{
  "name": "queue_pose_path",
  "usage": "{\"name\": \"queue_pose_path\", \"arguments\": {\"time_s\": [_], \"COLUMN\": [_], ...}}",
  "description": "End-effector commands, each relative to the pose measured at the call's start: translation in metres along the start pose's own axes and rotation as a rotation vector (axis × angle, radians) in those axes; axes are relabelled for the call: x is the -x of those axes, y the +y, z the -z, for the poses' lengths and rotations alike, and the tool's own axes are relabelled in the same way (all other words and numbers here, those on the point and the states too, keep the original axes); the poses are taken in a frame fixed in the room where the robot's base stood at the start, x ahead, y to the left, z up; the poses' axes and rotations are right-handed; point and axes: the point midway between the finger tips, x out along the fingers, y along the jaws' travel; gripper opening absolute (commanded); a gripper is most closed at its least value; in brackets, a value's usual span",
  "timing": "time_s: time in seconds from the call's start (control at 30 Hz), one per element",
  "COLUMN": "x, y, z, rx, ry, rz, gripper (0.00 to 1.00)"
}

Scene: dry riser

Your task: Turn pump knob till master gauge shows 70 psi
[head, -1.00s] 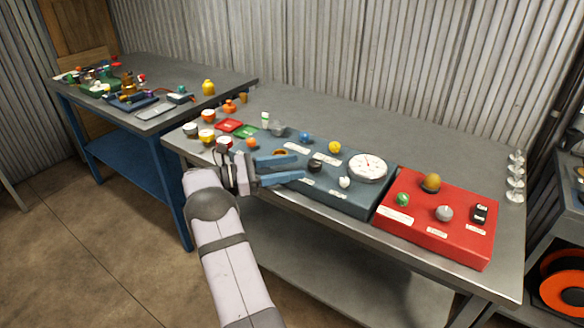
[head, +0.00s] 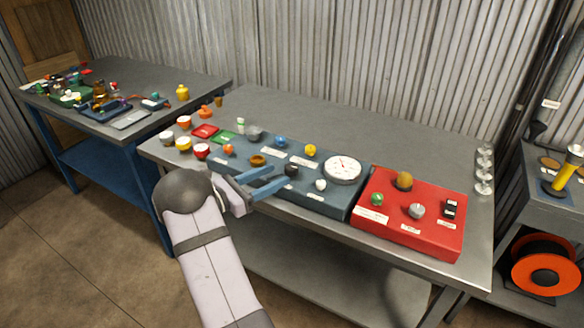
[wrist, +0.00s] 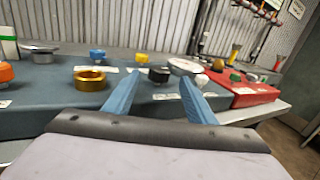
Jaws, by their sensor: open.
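The blue-grey panel (head: 325,203) carries a round white gauge (head: 343,168) with a red needle; its reading is too small to make out. A black knob (head: 291,170) sits left of the gauge, with a white knob (head: 320,184) in front. Labels are unreadable, so I cannot tell which knob is the pump knob. My gripper (head: 279,175) is open and empty at the panel's front, its blue fingers pointing toward the black knob. In the wrist view the black knob (wrist: 159,74) appears between and beyond the fingertips (wrist: 160,80).
Blue (head: 281,142), yellow (head: 310,150), orange (head: 228,149) and brass (head: 258,160) parts sit on the panel near my fingers. A red box (head: 400,237) with knobs stands right of it. The bench (head: 420,150) behind the panel is clear.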

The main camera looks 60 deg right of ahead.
Motion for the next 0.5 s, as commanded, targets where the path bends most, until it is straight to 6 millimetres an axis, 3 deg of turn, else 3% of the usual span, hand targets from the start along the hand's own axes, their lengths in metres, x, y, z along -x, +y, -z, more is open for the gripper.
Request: {"name": "queue_pose_path", "arguments": {"time_s": [0.27, 0.5], "x": [-0.002, -0.023], "y": [0.001, 0.0], "z": [0.002, 0.0], "rx": [-0.052, -0.05], "ry": [0.007, 0.006], "rz": [-0.001, 0.002], "gripper": [0.51, 0.51]}}
